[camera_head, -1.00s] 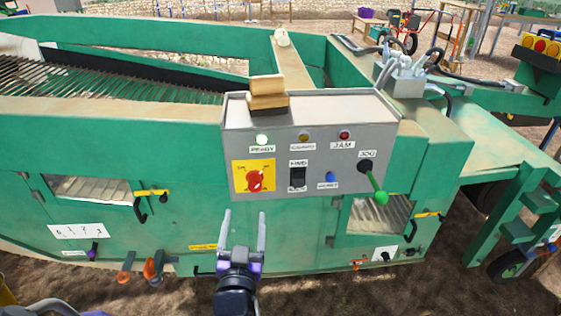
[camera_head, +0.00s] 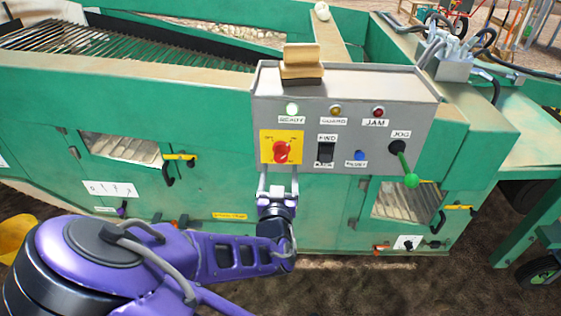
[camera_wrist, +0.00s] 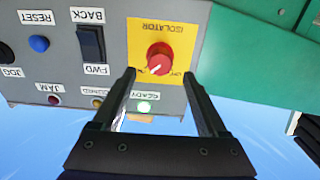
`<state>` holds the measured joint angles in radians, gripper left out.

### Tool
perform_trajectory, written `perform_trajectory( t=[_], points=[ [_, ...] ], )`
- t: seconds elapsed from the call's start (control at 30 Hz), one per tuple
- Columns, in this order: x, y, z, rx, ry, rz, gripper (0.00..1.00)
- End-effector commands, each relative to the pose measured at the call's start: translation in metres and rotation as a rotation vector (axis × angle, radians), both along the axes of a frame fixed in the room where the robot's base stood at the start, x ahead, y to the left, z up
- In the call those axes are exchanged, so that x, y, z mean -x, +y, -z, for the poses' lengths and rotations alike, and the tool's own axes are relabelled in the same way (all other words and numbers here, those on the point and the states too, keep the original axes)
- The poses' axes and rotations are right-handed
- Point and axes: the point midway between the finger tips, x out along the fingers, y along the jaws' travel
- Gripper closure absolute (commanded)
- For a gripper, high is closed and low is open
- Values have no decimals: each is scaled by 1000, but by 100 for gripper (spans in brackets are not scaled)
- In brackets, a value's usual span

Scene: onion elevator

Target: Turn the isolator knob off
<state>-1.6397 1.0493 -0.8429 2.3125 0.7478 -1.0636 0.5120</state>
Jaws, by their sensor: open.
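The isolator knob (camera_head: 281,151) is a round red knob on a yellow plate (camera_head: 267,139) at the lower left of the grey control panel. The knob also shows in the wrist view (camera_wrist: 159,60), where a white pointer mark slants across it and the plate reads ISOLATOR. My gripper (camera_head: 278,176) is open and empty, just below the knob in the head view. In the wrist view, my gripper's fingertips (camera_wrist: 163,75) are spread on either side near the knob's level. I cannot tell whether they touch the panel; the knob is not gripped.
The control panel (camera_head: 345,98) also has a lit green READY lamp (camera_head: 292,109), a black FWD/BACK switch (camera_head: 326,152), a blue RESET button (camera_head: 360,155) and a green-tipped JOG lever (camera_head: 405,165). A wooden block (camera_head: 302,60) sits on top. The green machine (camera_head: 60,110) surrounds it.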

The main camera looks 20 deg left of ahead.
Motion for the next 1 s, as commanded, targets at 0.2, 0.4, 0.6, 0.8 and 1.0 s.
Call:
perform_trajectory(
  t=[0.2, 0.4, 0.6, 0.8, 1.0],
  points=[
    [-34, 8, 0, 0, -1, 1, 24],
    [-46, 11, 0, 0, 0, 1, 24],
    [-46, 11, 0, 0, 1, 1, 24],
    [-46, 11, 0, 0, 1, 0, 49],
    [-46, 11, 0, 0, 1, 0, 85]
  ],
)
